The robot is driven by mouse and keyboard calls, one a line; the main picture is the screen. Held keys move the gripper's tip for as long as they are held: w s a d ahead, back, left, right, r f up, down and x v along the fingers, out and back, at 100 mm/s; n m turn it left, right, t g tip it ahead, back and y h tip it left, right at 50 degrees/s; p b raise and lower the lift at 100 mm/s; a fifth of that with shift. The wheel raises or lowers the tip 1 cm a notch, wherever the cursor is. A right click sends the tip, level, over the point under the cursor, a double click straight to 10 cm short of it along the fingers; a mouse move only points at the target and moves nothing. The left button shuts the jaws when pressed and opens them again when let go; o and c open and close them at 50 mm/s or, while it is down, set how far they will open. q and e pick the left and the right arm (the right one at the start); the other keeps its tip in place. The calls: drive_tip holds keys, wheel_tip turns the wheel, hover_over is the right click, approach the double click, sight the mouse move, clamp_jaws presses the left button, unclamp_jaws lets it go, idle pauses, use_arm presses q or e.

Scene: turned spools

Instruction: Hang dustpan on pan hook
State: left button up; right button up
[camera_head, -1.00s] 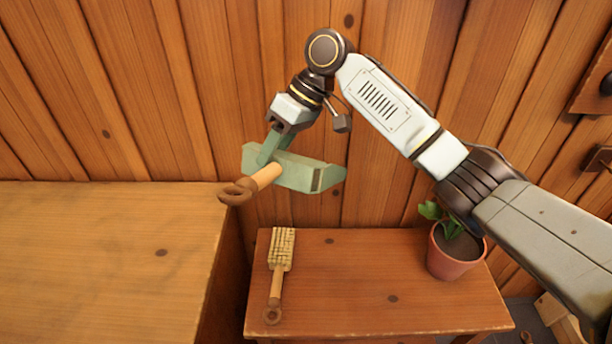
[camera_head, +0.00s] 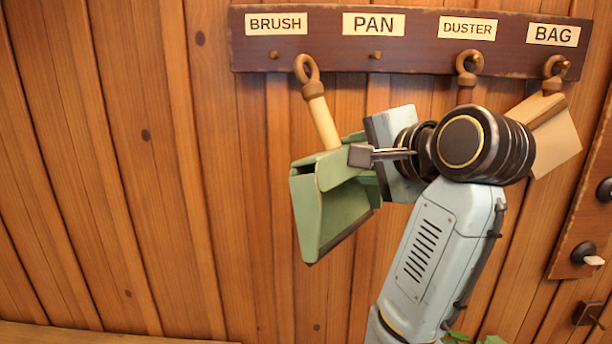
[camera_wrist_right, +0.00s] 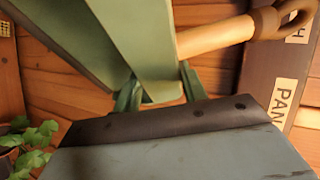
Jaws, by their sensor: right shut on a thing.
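The green dustpan (camera_head: 325,215) hangs in the air in front of the wall, held by my right gripper (camera_wrist_right: 160,92). Its pale wooden handle (camera_head: 322,122) points up and leans left, ending in a brown loop (camera_head: 307,69). The loop is between the brush peg and the pan hook (camera_head: 376,55), nearer the brush peg, and appears slightly below them. The pan hook is a bare peg under the PAN label (camera_head: 374,24). In the right wrist view, the fingers are closed on the dustpan (camera_wrist_right: 138,35) near the handle base. My left gripper is not in view.
The dark hook rail (camera_head: 420,55) runs along the wall. The brush peg (camera_head: 274,55) is bare. A duster's loop (camera_head: 468,65) and a tan bag (camera_head: 550,135) hang to the right. A plant (camera_wrist_right: 32,145) shows low in the right wrist view.

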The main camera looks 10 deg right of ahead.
drive_tip(key=s+d+r+m+t+h+p, duration=0.2)
drive_tip(key=s+d+r+m+h+p, duration=0.15)
drive_tip(key=d+m+h, duration=0.35)
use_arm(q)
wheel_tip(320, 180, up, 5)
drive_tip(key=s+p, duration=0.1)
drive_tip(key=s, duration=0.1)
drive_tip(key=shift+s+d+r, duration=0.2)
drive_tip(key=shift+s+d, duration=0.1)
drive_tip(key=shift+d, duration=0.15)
use_arm(e)
drive_tip(key=w+d+f+n+y, duration=0.1)
drive_tip(key=w+d+f+n, duration=0.1)
drive_tip(key=w, duration=0.7)
drive_tip(key=shift+d+f+y, duration=0.3)
drive_tip(key=shift+d, duration=0.5)
drive_tip(key=shift+w, duration=0.1)
drive_tip(key=o, duration=1.2)
drive_tip(key=shift+f, duration=0.1)
